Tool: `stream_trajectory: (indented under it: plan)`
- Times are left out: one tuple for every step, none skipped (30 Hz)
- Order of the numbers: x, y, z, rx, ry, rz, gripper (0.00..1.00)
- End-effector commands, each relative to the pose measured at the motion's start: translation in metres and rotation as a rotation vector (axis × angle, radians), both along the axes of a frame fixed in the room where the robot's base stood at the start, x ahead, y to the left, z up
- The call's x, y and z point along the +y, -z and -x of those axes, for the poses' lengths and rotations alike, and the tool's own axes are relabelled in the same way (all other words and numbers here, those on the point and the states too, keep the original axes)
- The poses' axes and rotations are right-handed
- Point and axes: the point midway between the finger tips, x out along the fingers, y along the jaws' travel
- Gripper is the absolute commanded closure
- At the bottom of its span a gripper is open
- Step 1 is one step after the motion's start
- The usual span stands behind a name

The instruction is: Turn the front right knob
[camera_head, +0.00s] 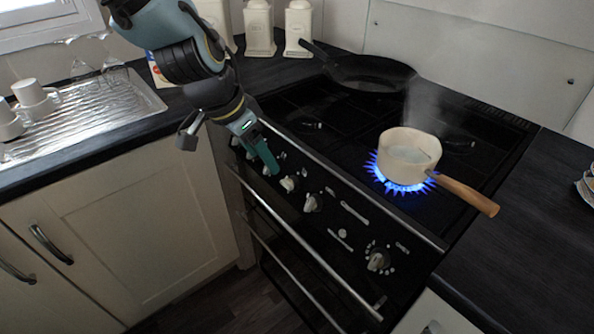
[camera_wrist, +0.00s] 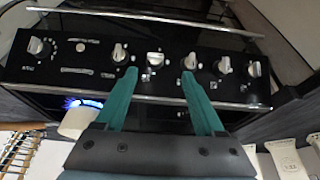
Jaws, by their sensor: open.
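The black stove front (camera_head: 345,235) carries a row of pale knobs. One stands apart at the right (camera_head: 378,260), by a dial. Another knob (camera_head: 312,202) is left of it, and a further knob (camera_head: 288,184) is closer to my gripper (camera_head: 270,165). I cannot read which knob is marked front right. In the wrist view, my gripper (camera_wrist: 159,73) has two teal fingers apart and empty. A middle knob (camera_wrist: 155,58) shows between the fingertips. One knob (camera_wrist: 120,52) is near the left fingertip, another (camera_wrist: 190,62) near the right. Contact cannot be told.
A cream saucepan (camera_head: 408,153) with a wooden handle stands over a lit blue flame on the hob, handle pointing right. A dark frying pan (camera_head: 368,74) sits at the back. A metal rail (camera_head: 310,255) runs below the knobs. The sink drainer (camera_head: 85,115) is left.

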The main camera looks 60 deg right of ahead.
Motion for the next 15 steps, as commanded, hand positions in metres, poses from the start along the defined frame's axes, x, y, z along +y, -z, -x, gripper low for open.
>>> stream_trajectory:
  plan:
    - [-0.003,0.001,0.006,0.000,0.017,0.003,0.29]
    - [-0.005,0.002,0.008,0.001,0.022,0.005,0.29]
    - [-0.006,0.004,0.010,0.002,0.026,0.005,0.29]
    - [-0.007,0.006,0.010,0.003,0.026,0.005,0.29]
    - [-0.008,0.008,0.010,0.003,0.026,0.005,0.29]
    - [-0.009,0.012,0.011,0.003,0.025,0.003,0.29]
    - [-0.010,0.016,0.011,0.003,0.025,0.003,0.29]
    - [-0.012,0.020,0.012,0.003,0.026,0.002,0.29]
    - [-0.014,0.026,0.013,0.003,0.026,0.001,0.29]
    - [-0.016,0.030,0.013,0.002,0.025,0.001,0.29]
    - [-0.017,0.036,0.013,0.003,0.025,0.000,0.29]
    - [-0.020,0.042,0.014,0.003,0.025,0.001,0.29]
    - [-0.022,0.047,0.015,0.003,0.025,0.000,0.29]
    - [-0.024,0.052,0.016,0.002,0.025,0.000,0.29]
    - [-0.026,0.058,0.016,0.003,0.024,0.001,0.29]
